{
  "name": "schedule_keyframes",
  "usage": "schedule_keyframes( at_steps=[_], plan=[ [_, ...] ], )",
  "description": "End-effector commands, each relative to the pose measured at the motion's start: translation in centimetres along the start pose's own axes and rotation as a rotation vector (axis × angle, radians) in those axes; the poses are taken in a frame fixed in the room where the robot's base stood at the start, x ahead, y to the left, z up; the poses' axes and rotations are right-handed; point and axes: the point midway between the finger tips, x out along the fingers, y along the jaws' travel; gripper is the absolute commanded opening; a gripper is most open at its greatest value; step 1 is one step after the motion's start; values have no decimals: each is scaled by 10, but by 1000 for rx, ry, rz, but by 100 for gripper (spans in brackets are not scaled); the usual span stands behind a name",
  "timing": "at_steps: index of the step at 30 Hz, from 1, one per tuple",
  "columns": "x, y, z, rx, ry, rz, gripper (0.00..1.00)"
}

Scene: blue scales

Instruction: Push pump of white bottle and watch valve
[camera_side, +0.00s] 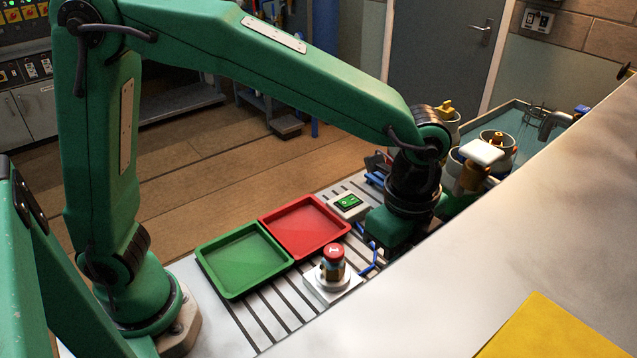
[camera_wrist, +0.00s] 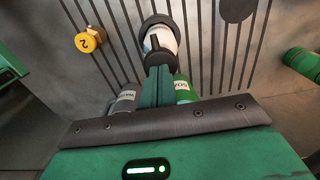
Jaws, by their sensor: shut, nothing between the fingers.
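In the wrist view a white bottle (camera_wrist: 165,40) with blue markings and dark ends lies just beyond my gripper (camera_wrist: 158,84), whose narrow green fingers are together and empty. The fingertips reach close to the bottle's near dark end; I cannot tell whether they touch. In the side view my gripper points down beside the pale surface's edge, which hides the fingertips, and I cannot make out the white bottle. A brass-coloured fitting (camera_side: 471,178) under a white square top stands right of my wrist; I cannot tell whether it is the valve.
A grey container labelled WATER (camera_wrist: 124,101) and a green one labelled SOAP (camera_wrist: 185,90) flank my fingers. A yellow piece marked 2 (camera_wrist: 90,40) is left. Green (camera_side: 240,262) and red (camera_side: 306,225) trays and a red-topped piece (camera_side: 333,254) lie left of my gripper.

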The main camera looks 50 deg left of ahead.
Motion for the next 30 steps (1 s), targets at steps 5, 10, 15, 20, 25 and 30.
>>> schedule_keyframes(
  at_steps=[5, 10, 15, 20, 25, 30],
  plan=[
    [-32, -3, -2, 0, 11, -14, 0],
    [-63, -3, -2, 0, 12, -16, 0],
    [-92, -4, -2, -1, 13, -16, 0],
    [-111, -4, -2, -1, 12, -15, 0],
    [-122, -3, -2, -1, 11, -14, 0],
    [-124, -3, -2, -1, 10, -13, 0]
  ],
)
